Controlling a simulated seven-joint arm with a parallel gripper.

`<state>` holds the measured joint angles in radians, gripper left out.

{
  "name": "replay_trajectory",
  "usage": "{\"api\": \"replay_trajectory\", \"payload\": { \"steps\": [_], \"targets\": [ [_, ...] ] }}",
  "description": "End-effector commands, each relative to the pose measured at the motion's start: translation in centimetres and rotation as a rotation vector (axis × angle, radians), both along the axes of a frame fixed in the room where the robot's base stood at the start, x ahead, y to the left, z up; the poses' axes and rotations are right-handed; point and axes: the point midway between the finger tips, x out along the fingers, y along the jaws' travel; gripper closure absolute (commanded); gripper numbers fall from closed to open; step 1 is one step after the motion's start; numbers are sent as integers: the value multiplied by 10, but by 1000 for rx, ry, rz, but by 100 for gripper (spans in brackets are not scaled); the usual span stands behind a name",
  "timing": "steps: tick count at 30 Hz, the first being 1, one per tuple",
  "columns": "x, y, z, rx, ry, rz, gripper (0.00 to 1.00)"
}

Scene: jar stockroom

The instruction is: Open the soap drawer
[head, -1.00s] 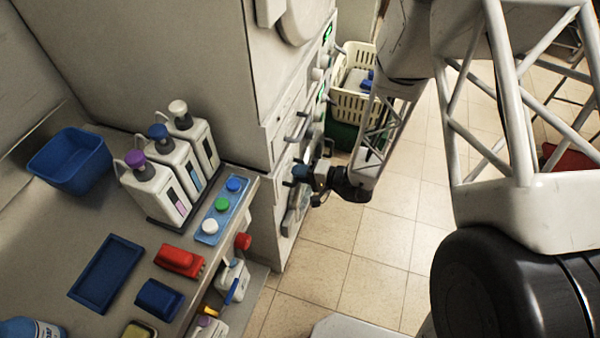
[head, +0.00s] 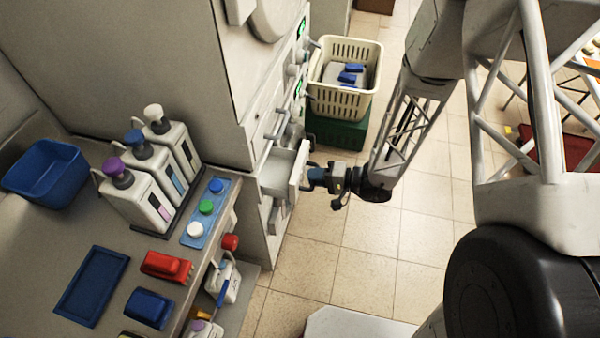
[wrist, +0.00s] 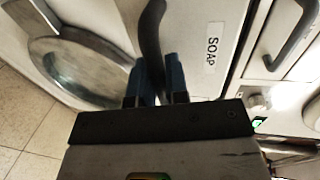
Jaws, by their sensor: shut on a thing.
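The soap drawer (head: 283,171) juts out from the front of the lower machine, and its open inside shows in the head view. In the wrist view its white front carries a "SOAP" label (wrist: 212,50) and a dark curved handle (wrist: 152,35). My gripper (head: 308,178) is at the drawer front. In the wrist view its blue fingers (wrist: 157,82) are shut on the handle, one on each side. The handle's lower end is hidden between the fingers.
A round glass door (wrist: 82,70) lies beside the drawer front. A cream basket (head: 345,98) stands on a green crate (head: 336,133) behind my gripper. Bottles (head: 140,195) and trays fill the counter at left.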

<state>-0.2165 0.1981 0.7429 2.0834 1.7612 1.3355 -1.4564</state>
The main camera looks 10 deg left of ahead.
Motion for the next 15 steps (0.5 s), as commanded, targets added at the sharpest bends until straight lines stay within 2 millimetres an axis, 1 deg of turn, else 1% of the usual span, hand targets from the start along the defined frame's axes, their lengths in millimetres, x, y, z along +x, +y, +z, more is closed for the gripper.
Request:
{"api": "replay_trajectory", "payload": {
  "steps": [1,6,10,15],
  "targets": [
    [1,-9,0,0,-1,-4,100],
    [1,-35,0,0,-1,-3,100],
    [0,-50,0,0,0,-2,100],
    [0,-62,0,0,0,-1,100]
  ]
}}
